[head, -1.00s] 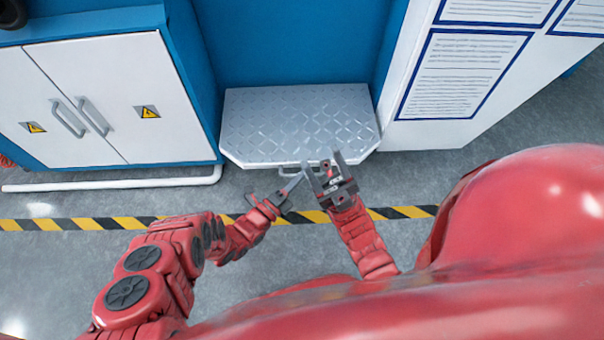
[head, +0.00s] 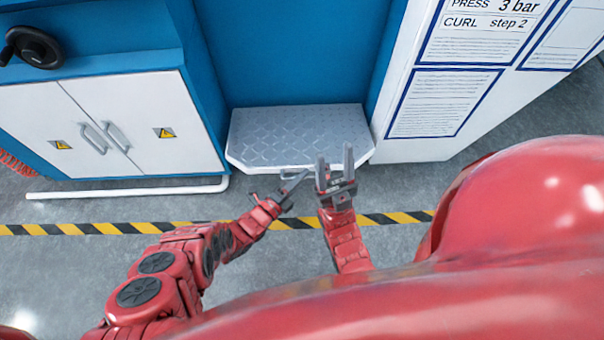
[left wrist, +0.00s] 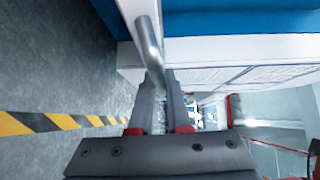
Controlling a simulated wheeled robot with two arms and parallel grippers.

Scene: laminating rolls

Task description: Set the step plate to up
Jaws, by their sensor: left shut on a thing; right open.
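The step plate (head: 300,136) is a silver panel with a diamond tread at the foot of the blue recess in the head view. It lies roughly flat; any slight tilt is hard to tell. A metal bar handle runs along its front edge; in the left wrist view the handle (left wrist: 149,42) reaches between the fingers. My left gripper (head: 299,179) is shut on this handle at the plate's front edge. My right gripper (head: 334,162) is open and empty, just right of the left one, with its fingers pointing at the front edge. Its fingertips overlap the plate's edge in the picture.
A white double-door cabinet (head: 140,125) stands left of the plate, with a white pipe (head: 125,190) along the floor. A white panel with printed sheets (head: 440,103) stands to the right. A yellow-black floor stripe (head: 100,228) crosses the clear grey floor.

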